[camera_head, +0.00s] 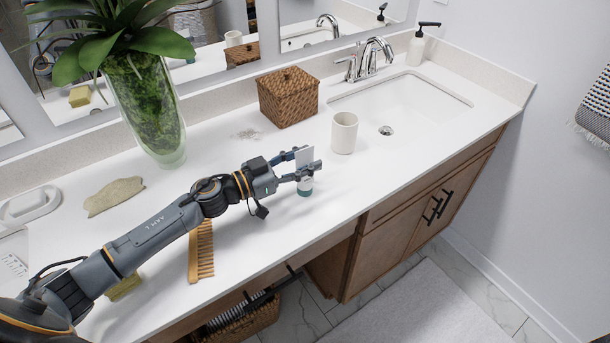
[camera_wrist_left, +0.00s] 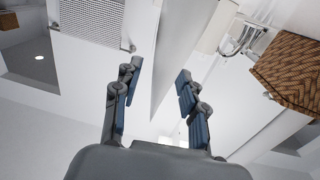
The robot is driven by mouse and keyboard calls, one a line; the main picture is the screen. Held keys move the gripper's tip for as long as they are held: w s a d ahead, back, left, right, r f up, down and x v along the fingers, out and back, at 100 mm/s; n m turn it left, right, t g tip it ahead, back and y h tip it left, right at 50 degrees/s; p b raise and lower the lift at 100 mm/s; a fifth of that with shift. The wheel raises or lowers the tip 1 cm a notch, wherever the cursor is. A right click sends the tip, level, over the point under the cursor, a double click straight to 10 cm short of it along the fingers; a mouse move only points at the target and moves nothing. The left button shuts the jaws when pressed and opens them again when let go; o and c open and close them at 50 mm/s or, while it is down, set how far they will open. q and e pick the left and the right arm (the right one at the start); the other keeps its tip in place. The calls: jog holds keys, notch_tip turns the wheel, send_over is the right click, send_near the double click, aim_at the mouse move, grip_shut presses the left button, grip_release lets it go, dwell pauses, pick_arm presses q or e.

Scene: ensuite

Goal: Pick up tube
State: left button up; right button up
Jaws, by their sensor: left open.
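The tube (camera_head: 304,156) is white with a teal cap and stands cap down on the white counter, near its front edge. My left gripper (camera_head: 306,171) reaches in from the left, low over the counter. Its fingers are open and lie on either side of the tube in the head view; I cannot tell whether they touch it. In the left wrist view the two fingers (camera_wrist_left: 160,95) are apart, and I cannot clearly make out the tube between the pale surfaces there. My right gripper is not in view.
A white cup (camera_head: 344,132) stands just right of the tube. A woven basket (camera_head: 288,97) is behind, and the sink (camera_head: 410,103) is to the right. A glass vase with a plant (camera_head: 147,110) stands at the back left. A wooden comb (camera_head: 202,252) lies beneath my arm.

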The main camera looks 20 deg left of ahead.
pick_arm(q)
jog(key=shift+w+d, duration=0.1)
jog(key=shift+d, duration=0.05)
grip_shut()
dwell(0.4)
